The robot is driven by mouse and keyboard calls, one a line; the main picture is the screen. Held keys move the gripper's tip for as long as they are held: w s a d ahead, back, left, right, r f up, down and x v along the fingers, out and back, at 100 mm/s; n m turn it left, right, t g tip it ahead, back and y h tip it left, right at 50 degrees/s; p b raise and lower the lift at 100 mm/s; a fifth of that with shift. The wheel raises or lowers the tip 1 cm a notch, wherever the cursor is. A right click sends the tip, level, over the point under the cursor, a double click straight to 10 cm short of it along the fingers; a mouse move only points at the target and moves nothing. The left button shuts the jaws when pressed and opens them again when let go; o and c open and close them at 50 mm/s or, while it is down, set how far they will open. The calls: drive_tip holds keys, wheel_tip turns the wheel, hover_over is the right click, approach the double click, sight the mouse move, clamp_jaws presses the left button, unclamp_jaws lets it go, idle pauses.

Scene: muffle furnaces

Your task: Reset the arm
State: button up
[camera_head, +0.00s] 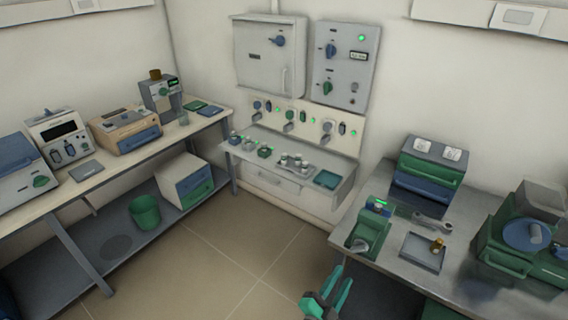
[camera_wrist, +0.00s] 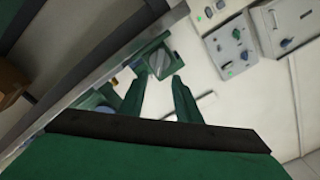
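My gripper (camera_head: 328,300) shows at the bottom of the head view, with green fingers, in front of the right bench's left edge. Its two fingers stand apart in the wrist view (camera_wrist: 158,98), with nothing between them. It is open and empty, and touches nothing that I can see. Most of my arm is outside the head view.
The right bench (camera_head: 458,282) carries a green device (camera_head: 368,236), a grey tray (camera_head: 422,252) and a large green machine (camera_head: 510,240). A left bench (camera_head: 85,180) holds several instruments. A wall shelf (camera_head: 318,187) stands at the back. The tiled floor (camera_head: 235,255) between is clear.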

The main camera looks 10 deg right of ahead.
drive_tip(key=s+a+f+n+t+y, duration=0.1)
drive_tip(key=s+a+f+n+y, duration=0.4)
drive_tip(key=a, duration=0.4)
drive_tip(key=s+a+f+n+t+y, duration=0.1)
drive_tip(key=s+a+f+n+y, duration=0.3)
drive_tip(key=s+a, duration=0.35)
drive_tip(key=s+a+r+n+y, duration=0.2)
drive_tip(key=s+a+r+n, duration=0.2)
drive_tip(key=s, duration=0.5)
drive_tip(key=s+a+r+n+t+y, duration=0.1)
drive_tip(key=s+a+r+n+y, duration=0.1)
drive_tip(key=s+a+r+n, duration=0.3)
drive_tip(key=s+a+r, duration=0.2)
drive_tip(key=s, duration=0.1)
drive_tip(key=shift+s+a+t+y, duration=0.3)
drive_tip(key=shift+s+a, duration=0.05)
